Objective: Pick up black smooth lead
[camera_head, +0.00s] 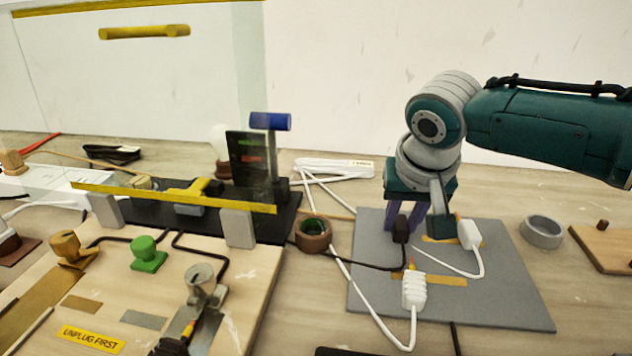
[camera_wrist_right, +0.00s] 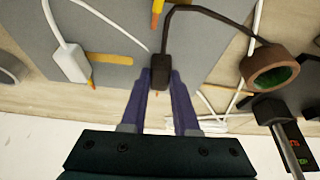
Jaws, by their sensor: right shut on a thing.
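The black smooth lead (camera_head: 401,230) has its plug end over the grey mat (camera_head: 510,300), and its black cord runs left toward the brown ring. My right gripper (camera_head: 402,225) is shut on this plug from above. In the right wrist view, the plug (camera_wrist_right: 160,72) sits between the purple fingertips (camera_wrist_right: 160,85). Whether it touches the mat is hard to tell. A white smooth plug (camera_head: 470,235) lies close by on the right, apart from the fingers. A white ribbed plug (camera_head: 413,290) lies nearer the front. My left gripper is not seen.
A brown ring with green inside (camera_head: 313,235) stands left of the mat. A grey ring (camera_head: 541,232) and a wooden board (camera_head: 605,250) are at the right. The wooden wiring board (camera_head: 250,270), with a yellow bar (camera_head: 180,197) above it, fills the left. White cords cross the mat.

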